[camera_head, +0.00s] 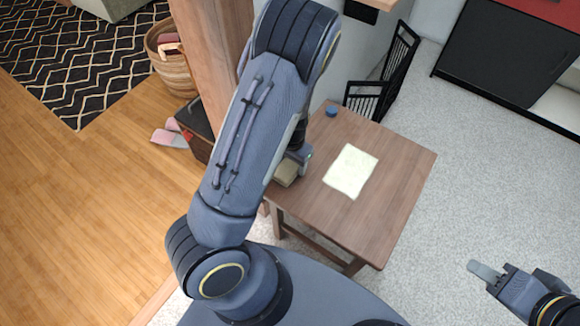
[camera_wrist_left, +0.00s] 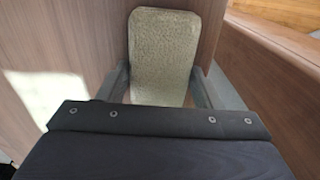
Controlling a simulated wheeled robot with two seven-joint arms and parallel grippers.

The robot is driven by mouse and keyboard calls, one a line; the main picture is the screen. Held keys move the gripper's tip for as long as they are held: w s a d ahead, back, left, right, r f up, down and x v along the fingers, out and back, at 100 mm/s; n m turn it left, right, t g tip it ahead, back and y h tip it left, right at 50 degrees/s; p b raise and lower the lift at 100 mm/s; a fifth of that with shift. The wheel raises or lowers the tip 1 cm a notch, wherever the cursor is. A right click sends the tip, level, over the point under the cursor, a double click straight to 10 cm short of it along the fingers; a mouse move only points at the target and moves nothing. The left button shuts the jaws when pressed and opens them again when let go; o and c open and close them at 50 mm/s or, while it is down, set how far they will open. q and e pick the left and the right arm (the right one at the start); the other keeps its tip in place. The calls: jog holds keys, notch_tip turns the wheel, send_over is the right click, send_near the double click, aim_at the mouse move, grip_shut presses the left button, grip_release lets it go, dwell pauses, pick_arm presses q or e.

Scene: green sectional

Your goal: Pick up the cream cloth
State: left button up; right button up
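The wooden table (camera_head: 395,190) bears a pale rectangle (camera_head: 351,171), a flat sheet or patch of light, and a small blue object (camera_head: 331,111). A wooden post (camera_head: 205,50), a dark box (camera_head: 196,121) and a basket (camera_head: 172,70) stand left. The carpet at right is clear.

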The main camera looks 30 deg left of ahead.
aim_at(293, 164)
pick_arm(q)
jog(key=c, duration=0.4)
jog(key=shift+c, duration=0.2)
jog(key=shift+r, duration=0.1)
jog(key=shift+r+p, duration=0.3)
jog(key=shift+r, duration=0.3)
notch_tip(293, 164, up, 3)
jog(key=shift+d+f+p, duration=0.15)
jog(key=shift+f+p, duration=0.05)
jog(key=shift+p, duration=0.45)
jog(key=w+d+r+p, duration=0.3)
jog(key=d+r, duration=0.6)
jog(key=d, duration=0.4)
jog(key=shift+w+d+p, duration=0.15)
jog(key=shift+d+p, duration=0.05)
jog(key=shift+p, duration=0.15)
